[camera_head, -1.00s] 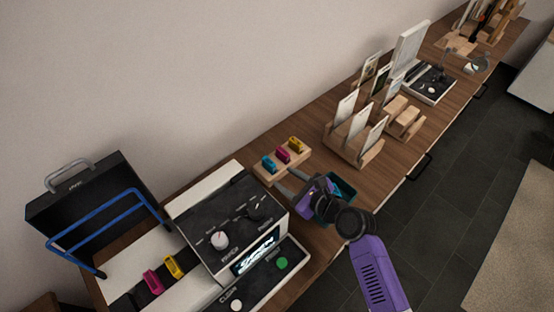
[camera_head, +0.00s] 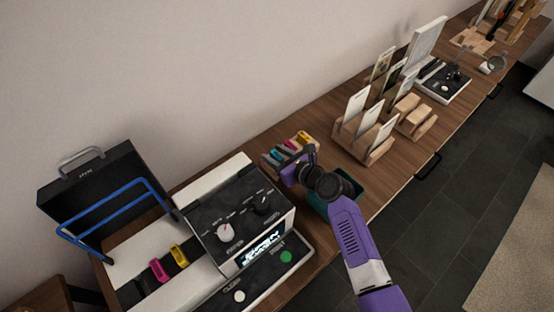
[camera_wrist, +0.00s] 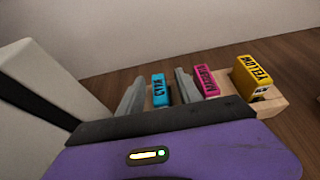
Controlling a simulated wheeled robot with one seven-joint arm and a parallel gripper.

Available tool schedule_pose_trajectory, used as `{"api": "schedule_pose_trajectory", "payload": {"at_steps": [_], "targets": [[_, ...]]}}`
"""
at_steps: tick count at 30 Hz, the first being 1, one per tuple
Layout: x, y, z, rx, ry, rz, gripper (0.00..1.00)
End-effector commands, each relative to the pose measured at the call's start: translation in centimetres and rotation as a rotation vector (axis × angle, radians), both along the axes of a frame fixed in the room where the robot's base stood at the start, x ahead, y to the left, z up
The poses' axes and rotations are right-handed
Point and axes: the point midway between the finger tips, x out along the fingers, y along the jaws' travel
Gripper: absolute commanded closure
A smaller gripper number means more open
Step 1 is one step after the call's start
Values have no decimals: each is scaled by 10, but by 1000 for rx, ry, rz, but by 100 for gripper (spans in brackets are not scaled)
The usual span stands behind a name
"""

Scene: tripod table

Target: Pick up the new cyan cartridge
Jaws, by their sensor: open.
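The cyan cartridge (camera_wrist: 160,88) stands in a light wooden holder (camera_wrist: 270,107), at the left of its row. In the wrist view my gripper (camera_wrist: 158,90) is open, with one grey finger on each side of the cyan cartridge; whether they touch it I cannot tell. In the head view the cyan cartridge (camera_head: 277,155) shows small at the holder's left end, and my purple gripper is just to the right and in front of it. A magenta cartridge (camera_wrist: 207,80) and a yellow cartridge (camera_wrist: 253,77) stand to the right in the same holder.
The printer (camera_head: 240,215) stands left of the holder, with a magenta (camera_head: 159,270) and a yellow cartridge (camera_head: 180,255) in its dark slot area. A teal bin (camera_head: 317,203) is under my arm. Wooden racks with cards (camera_head: 365,130) stand to the right.

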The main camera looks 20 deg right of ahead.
Motion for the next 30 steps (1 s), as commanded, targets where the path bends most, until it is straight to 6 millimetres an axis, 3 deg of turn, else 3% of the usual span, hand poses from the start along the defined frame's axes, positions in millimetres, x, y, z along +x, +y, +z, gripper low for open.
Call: {"api": "schedule_pose_trajectory", "payload": {"at_steps": [6,13,24,30], "targets": [[0,0,0,-1,0,0,58],[0,0,0,-1,0,0,100],[0,0,1,-1,0,0,100],[1,1,15,-2,-2,2,100]]}}
